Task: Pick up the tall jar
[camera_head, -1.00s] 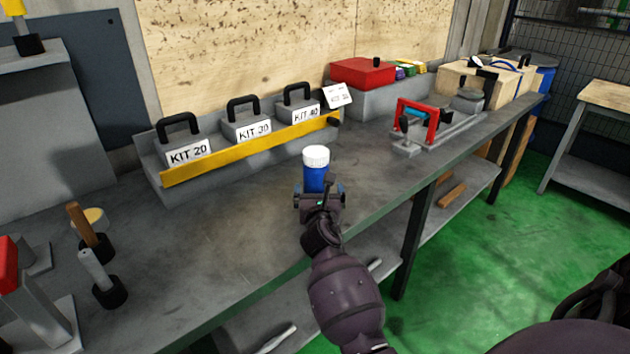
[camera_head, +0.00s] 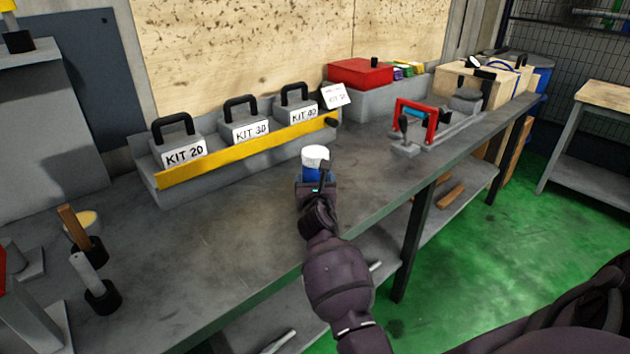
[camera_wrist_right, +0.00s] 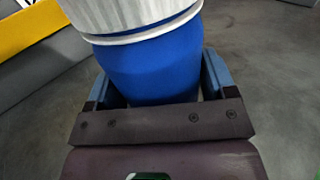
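The tall jar is blue with a white ribbed lid (camera_head: 315,155) and stands upright near the middle of the workbench in the head view. Its blue body (camera_wrist_right: 155,65) fills the middle of the right wrist view. My right gripper (camera_head: 314,176) is at the jar, with one finger in front of its right side. In the right wrist view its fingers (camera_wrist_right: 158,80) flank the jar closely, left and right. Whether both press on it is unclear, and the jar's base is hidden by the gripper. My left gripper is not in view.
A grey rack (camera_head: 150,178) with a yellow front bar (camera_head: 250,152) holds several labelled kit weights behind the jar. The bench (camera_head: 215,235) is clear around the jar.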

